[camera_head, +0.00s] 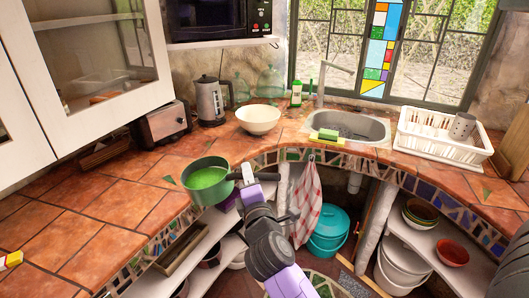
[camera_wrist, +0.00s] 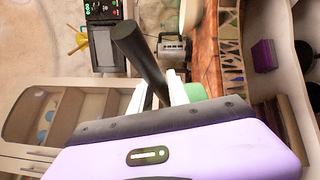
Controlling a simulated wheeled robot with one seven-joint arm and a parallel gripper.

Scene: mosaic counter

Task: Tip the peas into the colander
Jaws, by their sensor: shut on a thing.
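A green saucepan (camera_head: 188,185) with bright green contents, seemingly the peas (camera_head: 206,178), is at the counter's front edge in the head view. It looks upright; I cannot tell if it touches the counter. My gripper (camera_head: 246,174) is to its right, shut on its dark handle (camera_wrist: 131,42), which sticks out past the white fingers in the wrist view. A bit of the green pan (camera_wrist: 195,92) shows behind the fingers. A cream-white bowl (camera_head: 257,121) stands on the counter behind and right of the pan; it may be the colander, but I see no holes.
A kettle (camera_head: 211,101) and a toaster (camera_head: 165,124) stand behind the pan. The sink (camera_head: 350,127) has a green sponge (camera_head: 328,134) at its front edge, with a white dish rack (camera_head: 440,136) to its right. The counter between pan and bowl is clear.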

